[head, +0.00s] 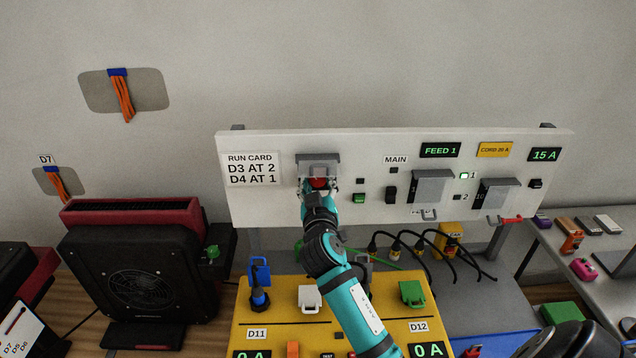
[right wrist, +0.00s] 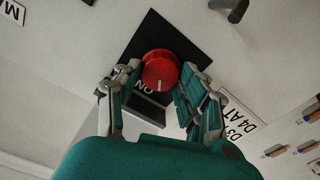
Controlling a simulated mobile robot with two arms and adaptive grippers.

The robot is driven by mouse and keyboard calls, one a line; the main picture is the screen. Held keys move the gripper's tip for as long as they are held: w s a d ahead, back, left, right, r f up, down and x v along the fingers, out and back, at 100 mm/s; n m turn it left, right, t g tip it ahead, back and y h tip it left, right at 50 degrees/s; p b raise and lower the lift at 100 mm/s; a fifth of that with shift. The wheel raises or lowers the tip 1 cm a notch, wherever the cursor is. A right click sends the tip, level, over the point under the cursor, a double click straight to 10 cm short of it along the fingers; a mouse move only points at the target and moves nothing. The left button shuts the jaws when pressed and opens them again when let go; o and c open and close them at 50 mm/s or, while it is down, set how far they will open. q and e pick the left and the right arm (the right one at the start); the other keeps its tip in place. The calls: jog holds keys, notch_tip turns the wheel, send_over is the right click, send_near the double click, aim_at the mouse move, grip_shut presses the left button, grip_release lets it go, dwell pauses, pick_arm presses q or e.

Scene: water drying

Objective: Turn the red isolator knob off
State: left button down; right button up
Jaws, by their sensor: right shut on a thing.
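The red isolator knob (head: 319,183) sits on the white panel below a grey hood, beside the run card. In the right wrist view the round red knob (right wrist: 160,66) stands on a black square plate (right wrist: 150,32). A short white mark on its face points toward the upside-down ON label (right wrist: 142,88). My right gripper (head: 318,188) reaches up to the knob from below. In the right wrist view my right gripper (right wrist: 158,82) has a finger on each side of the knob and is shut on it. My left gripper is not in view.
The grey hood (head: 318,160) juts out just above the knob. Right of it on the white panel (head: 270,205) are small switches, hooded breakers and displays. A yellow bench unit (head: 285,340) with plugs lies below my right arm. A black fan unit (head: 135,275) stands left.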

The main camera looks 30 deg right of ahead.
jog(key=n+p, duration=0.1)
jog(key=n, duration=0.4)
jog(key=shift+r+n+p, duration=0.15)
jog(key=shift+n+p, duration=0.15)
jog(key=shift+p, duration=0.05)
jog(key=n+p, duration=0.2)
jog(key=n, duration=0.3)
jog(key=shift+n, duration=0.3)
jog(key=o, duration=1.2)
jog(key=shift+w, duration=0.1)
jog(key=shift+c, duration=0.2)
jog(key=shift+a+f, duration=0.1)
jog(key=shift+f, duration=0.1)
jog(key=v, duration=1.2)
jog(key=shift+f, duration=0.1)
